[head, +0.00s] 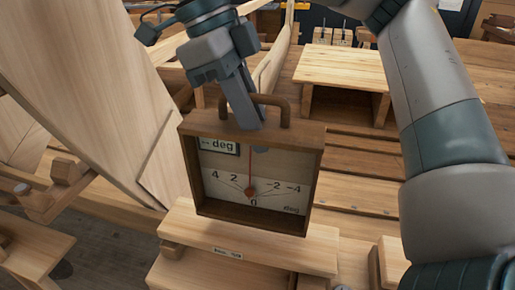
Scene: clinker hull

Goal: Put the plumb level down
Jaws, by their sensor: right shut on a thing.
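The plumb level (305,183) is a brown wooden box with an open front, a handle on top, a white scale face with numbers and a red pointer. It is in the middle of the head view, slightly tilted. My right gripper (247,118) comes down from above and is shut on its handle. The level's lower edge is at a pale wooden block (240,239) with a small label; I cannot tell whether it touches the block. My left gripper is not in view.
A large pale plank surface of the hull (95,85) rises close at the left. A wooden bench (345,67) stands behind at the right, on slatted boards (363,155). Wooden clamps or blocks (52,182) stick out at the lower left.

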